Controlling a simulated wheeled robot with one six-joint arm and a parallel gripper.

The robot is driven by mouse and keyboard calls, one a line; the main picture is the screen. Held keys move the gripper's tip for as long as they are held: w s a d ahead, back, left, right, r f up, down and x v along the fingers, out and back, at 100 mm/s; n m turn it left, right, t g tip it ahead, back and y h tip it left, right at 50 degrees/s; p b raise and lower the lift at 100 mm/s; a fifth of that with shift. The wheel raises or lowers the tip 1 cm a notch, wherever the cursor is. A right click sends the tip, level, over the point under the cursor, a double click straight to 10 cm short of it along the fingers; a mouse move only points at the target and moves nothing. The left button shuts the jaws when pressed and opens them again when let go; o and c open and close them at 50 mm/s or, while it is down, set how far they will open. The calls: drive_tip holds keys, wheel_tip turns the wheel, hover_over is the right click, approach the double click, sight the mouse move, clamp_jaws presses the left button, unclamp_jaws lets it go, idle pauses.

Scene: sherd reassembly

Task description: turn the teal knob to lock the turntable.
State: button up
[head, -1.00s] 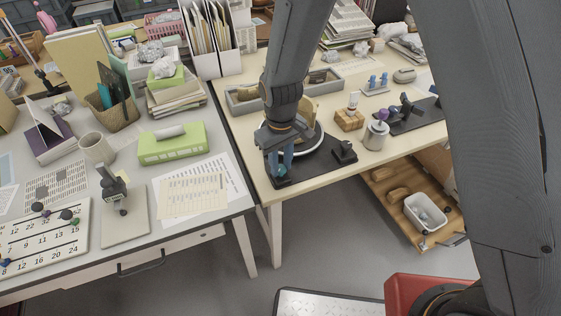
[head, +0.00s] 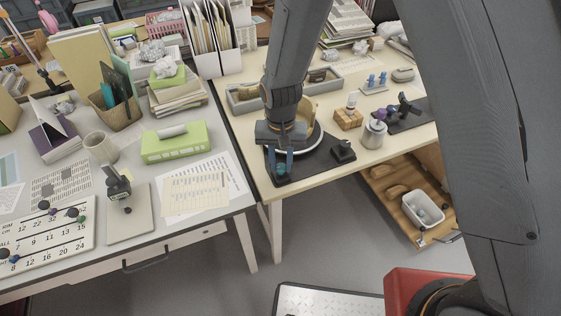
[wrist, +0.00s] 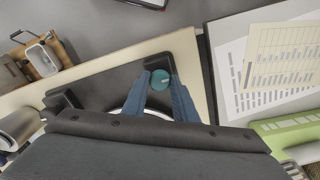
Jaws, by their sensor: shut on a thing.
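The teal knob (head: 281,169) sits at the front left corner of the dark base plate (head: 311,165), near the table's front edge. In the wrist view the knob (wrist: 160,79) shows a pale mark on its top. My gripper (head: 281,164) points down, its blue fingers on either side of the knob and shut on it. The turntable (head: 318,143), a disc with a white rim, is just behind the gripper and partly hidden by it. A tan pottery piece (head: 309,108) stands on it.
A small black block (head: 342,151) stands on the plate right of the knob. A wooden block (head: 348,119) and a metal pot (head: 374,133) are farther right. A grey tray (head: 244,100) lies behind. The left desk (head: 232,205) adjoins, with papers on it.

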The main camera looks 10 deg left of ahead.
sight(281, 167)
idle(0.4)
drive_tip(key=o, duration=1.1)
drive_tip(key=shift+c, duration=0.2)
drive_tip(key=shift+r+b, duration=0.9)
drive_tip(key=shift+r, duration=3.05)
drive_tip(key=s+d+r, duration=0.3)
drive_tip(key=d, duration=0.6)
drive_tip(key=s+d+r, duration=0.2)
drive_tip(key=s+d, duration=0.1)
drive_tip(key=d, duration=0.6)
drive_tip(key=s+d+r+m+t, duration=0.1)
drive_tip(key=s+d+r, duration=0.2)
drive_tip(key=d, duration=0.6)
drive_tip(key=shift+d+r, duration=0.3)
drive_tip(key=shift+d, duration=0.1)
